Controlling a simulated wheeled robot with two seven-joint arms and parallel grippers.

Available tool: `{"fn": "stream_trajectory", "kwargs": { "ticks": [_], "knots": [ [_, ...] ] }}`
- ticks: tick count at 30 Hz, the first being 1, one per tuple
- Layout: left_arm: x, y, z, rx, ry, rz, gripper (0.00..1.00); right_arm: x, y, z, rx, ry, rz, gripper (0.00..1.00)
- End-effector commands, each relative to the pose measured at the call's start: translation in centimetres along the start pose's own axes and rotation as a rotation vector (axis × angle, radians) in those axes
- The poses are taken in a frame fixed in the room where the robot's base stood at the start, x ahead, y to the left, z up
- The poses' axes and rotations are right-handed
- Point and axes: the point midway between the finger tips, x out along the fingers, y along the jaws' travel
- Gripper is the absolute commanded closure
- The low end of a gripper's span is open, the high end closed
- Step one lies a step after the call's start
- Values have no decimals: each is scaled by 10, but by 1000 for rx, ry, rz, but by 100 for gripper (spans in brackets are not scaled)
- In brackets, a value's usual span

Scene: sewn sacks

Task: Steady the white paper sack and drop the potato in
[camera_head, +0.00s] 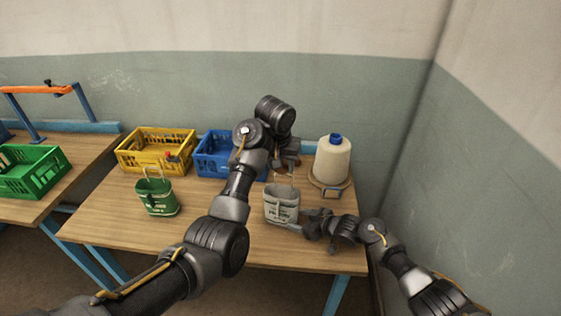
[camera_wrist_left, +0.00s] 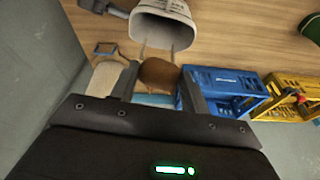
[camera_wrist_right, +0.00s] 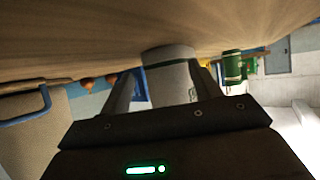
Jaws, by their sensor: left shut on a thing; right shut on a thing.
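The white paper sack (camera_head: 280,206) stands upright and open on the table, with its looped handle up. My right gripper (camera_head: 303,221) is low at the sack's right side and shut on it; the right wrist view shows the sack (camera_wrist_right: 172,82) between the fingers. My left gripper (camera_head: 284,168) is above and slightly behind the sack. It is shut on the brown potato (camera_wrist_left: 158,75), which shows between its fingers in the left wrist view. There the sack's open mouth (camera_wrist_left: 160,30) is just beyond the potato. In the head view my left wrist largely hides the potato.
A green sack (camera_head: 158,198) stands to the left. A yellow crate (camera_head: 128,160) and a blue crate (camera_head: 207,172) stand behind. A cream cone with a blue top (camera_head: 332,160) is at the back right. A green crate (camera_head: 28,185) is on the left table.

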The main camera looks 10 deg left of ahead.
Motion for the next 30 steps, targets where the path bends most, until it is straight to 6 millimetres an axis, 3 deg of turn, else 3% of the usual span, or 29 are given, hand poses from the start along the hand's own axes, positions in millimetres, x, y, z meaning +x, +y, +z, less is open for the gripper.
{"fn": "stream_trajectory", "kwargs": {
  "ticks": [15, 30],
  "knots": [
    [40, 0, 10, -1, -1, 0, 70, 0, 0, 0, 0, 0, -1, 46],
    [49, 0, 13, 0, 0, 0, 70, 0, 0, 0, 0, 0, 0, 46]
  ]
}}
